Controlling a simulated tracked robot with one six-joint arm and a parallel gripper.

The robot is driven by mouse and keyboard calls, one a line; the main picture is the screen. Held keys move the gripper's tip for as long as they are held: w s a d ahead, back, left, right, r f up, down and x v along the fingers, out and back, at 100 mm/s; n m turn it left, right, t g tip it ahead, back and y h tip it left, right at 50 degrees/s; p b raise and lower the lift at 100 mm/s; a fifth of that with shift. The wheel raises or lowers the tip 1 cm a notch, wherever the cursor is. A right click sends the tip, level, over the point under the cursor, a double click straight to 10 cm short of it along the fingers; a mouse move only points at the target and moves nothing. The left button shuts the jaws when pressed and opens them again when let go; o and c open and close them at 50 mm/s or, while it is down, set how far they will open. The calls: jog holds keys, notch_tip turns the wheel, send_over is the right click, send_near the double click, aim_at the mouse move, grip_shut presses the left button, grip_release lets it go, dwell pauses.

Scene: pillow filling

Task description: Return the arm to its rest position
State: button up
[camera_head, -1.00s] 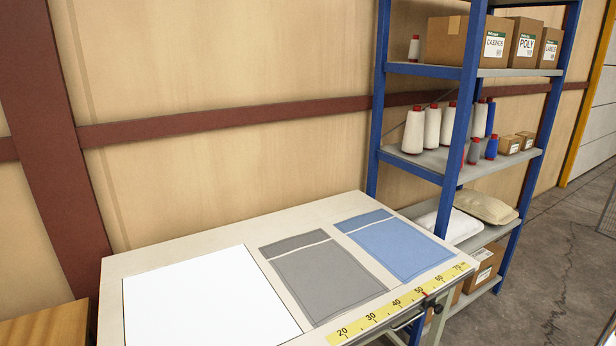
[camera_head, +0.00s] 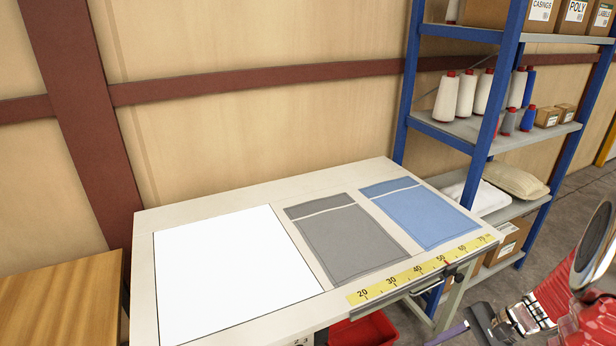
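My red and metallic arm (camera_head: 555,300) enters at the lower right corner, in front of the shelf and the floor. Its end, my gripper (camera_head: 470,328), points left near the bottom edge, just off the table's front right corner. A thin purple-grey piece shows at its tip. The picture's edge cuts off part of the arm, and whether the fingers are open or shut does not show. I see nothing clearly held.
The work table (camera_head: 143,280) carries a white sheet (camera_head: 235,280), a grey casing (camera_head: 350,240), a blue casing (camera_head: 425,215) and a yellow ruler (camera_head: 420,270). A red bin (camera_head: 362,332) is below. A blue shelf rack (camera_head: 410,90) with thread cones stands right. A wooden surface (camera_head: 60,300) is left.

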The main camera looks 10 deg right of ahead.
jog(key=s+a+r+n+t+h, duration=0.1)
jog(key=s+a+r+n+h, duration=0.1)
jog(key=a+r+n, duration=0.5)
jog(key=s+a+r+n+t+h, duration=0.2)
jog(key=a+r+n+h, duration=0.3)
jog(key=a+r+n, duration=0.3)
jog(key=s+a+r, duration=0.1)
jog(key=a+r, duration=0.2)
jog(key=r, duration=0.4)
jog(key=shift+s+a+n+t, duration=0.3)
jog(key=shift+s+a, duration=0.05)
jog(key=shift+d, duration=0.15)
